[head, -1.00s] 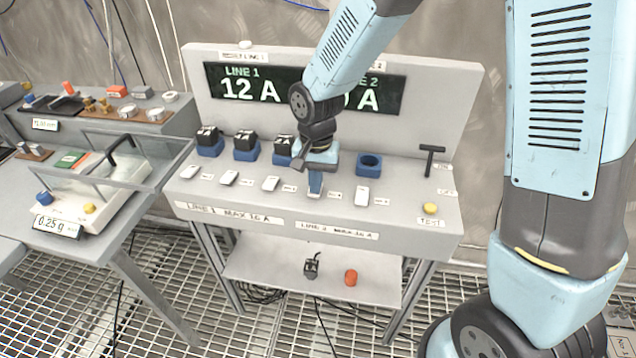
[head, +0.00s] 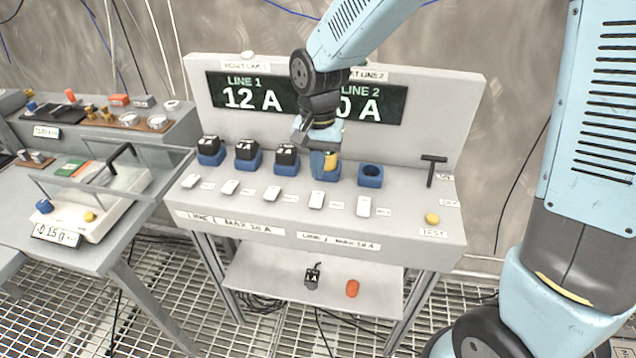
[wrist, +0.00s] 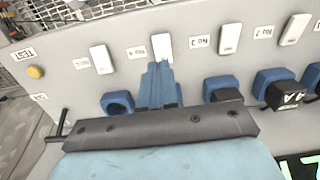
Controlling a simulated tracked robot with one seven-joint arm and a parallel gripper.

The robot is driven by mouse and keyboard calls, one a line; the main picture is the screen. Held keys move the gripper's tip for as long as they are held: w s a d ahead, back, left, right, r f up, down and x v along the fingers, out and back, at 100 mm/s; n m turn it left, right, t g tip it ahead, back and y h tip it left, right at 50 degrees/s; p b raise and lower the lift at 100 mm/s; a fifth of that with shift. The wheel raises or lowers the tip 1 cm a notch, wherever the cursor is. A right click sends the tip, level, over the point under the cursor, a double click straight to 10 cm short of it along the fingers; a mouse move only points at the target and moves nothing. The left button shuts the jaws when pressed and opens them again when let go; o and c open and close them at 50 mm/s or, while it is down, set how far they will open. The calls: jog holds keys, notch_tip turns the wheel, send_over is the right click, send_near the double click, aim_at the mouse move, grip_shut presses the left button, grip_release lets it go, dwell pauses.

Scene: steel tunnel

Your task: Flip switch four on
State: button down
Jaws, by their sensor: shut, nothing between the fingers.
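Switch four (head: 317,200) is a white rocker in the front row of the grey panel (head: 415,200), the fourth from the left. It also shows in the wrist view (wrist: 162,44), partly covered by the fingertips. I cannot tell which way it is tipped. My gripper (head: 322,166) is shut and empty, pointing down just behind switch four and in front of the fourth blue socket. In the wrist view its blue fingers (wrist: 158,82) reach toward the switch; contact is not clear. The sign reads LINE 1 12 A (head: 250,97) and LINE 2 0 A (head: 365,105).
Other white switches flank it, with switch three (head: 273,193) left and the fifth (head: 364,206) right. Black blocks sit in the left blue sockets; the right socket (head: 370,175) is empty. A black T-handle (head: 432,170) and yellow test button (head: 432,218) stand at right.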

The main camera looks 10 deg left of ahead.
notch_tip(320, 180, up, 6)
send_over(316, 194)
jog(key=s, duration=0.2)
jog(key=shift+w+d+r, duration=0.1)
jog(key=shift+w+d, duration=0.05)
jog(key=shift+d, duration=0.15)
jog(key=shift+w+a+r+t, duration=0.1)
jog(key=shift+w+a+t, duration=0.25)
jog(key=shift+w, duration=0.45)
notch_tip(316, 194, down, 14)
jog(key=shift+f, duration=0.1)
dwell(0.3)
